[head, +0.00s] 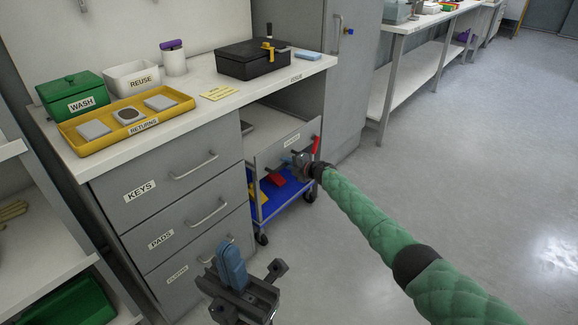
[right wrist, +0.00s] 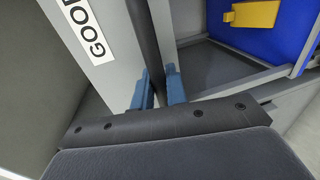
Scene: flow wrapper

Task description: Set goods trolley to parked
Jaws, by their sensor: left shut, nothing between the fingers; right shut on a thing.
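The goods trolley (head: 262,212) has a grey front panel with a label, a blue deck and dark castors. It stands at the opening under the counter, right of the drawers, and its front seems to stick out a little. My right gripper (head: 298,160) is at its front panel. In the right wrist view its blue fingers (right wrist: 159,88) are shut on a dark bar (right wrist: 146,40) beside the panel labelled "GOO…" (right wrist: 88,35). A red lever (head: 316,145) stands at the panel's right end. My left gripper (head: 229,250) is shut and empty, in front of the lower drawers.
The drawer unit (head: 160,215), labelled KEYS and PADS, stands left of the trolley, its drawers closed. The counter (head: 215,108) above holds a yellow returns tray (head: 75,137), a green wash box (head: 70,100) and a black box (head: 238,66). The floor (head: 450,190) to the right is clear.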

